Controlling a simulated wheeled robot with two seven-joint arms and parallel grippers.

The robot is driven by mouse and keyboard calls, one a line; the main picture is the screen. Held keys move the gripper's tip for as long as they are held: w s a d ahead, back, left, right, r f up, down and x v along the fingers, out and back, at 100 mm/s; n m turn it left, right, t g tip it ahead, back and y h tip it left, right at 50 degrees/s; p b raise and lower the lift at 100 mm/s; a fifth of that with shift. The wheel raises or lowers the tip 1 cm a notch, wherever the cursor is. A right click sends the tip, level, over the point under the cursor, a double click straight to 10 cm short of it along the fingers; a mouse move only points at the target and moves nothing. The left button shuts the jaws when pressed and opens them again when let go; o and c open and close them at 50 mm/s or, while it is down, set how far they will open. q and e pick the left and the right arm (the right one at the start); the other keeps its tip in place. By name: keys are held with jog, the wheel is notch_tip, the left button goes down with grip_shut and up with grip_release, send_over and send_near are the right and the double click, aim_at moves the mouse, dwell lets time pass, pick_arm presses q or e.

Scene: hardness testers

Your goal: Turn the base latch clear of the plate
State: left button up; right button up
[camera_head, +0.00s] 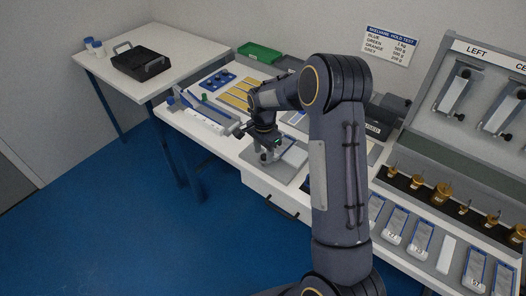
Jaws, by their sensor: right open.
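My right arm rises from the bottom and bends over to the left, so my right gripper (267,157) points down at the grey base plate (292,174) near the front edge of the long bench. The gripper is open, low over the left part of the plate. I cannot tell whether it touches anything. The base latch cannot be made out; the gripper and the small view hide the detail there. My left gripper is not in view.
The white bench (222,150) carries a long tester (205,113) on the left, yellow strips (238,93) and a green tray (260,53) behind. Brass weights (442,193) and labelled blocks (396,225) lie right. A side table (180,52) holds a black tray (141,63).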

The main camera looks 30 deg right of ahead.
jog(key=shift+f, duration=0.4)
grip_shut()
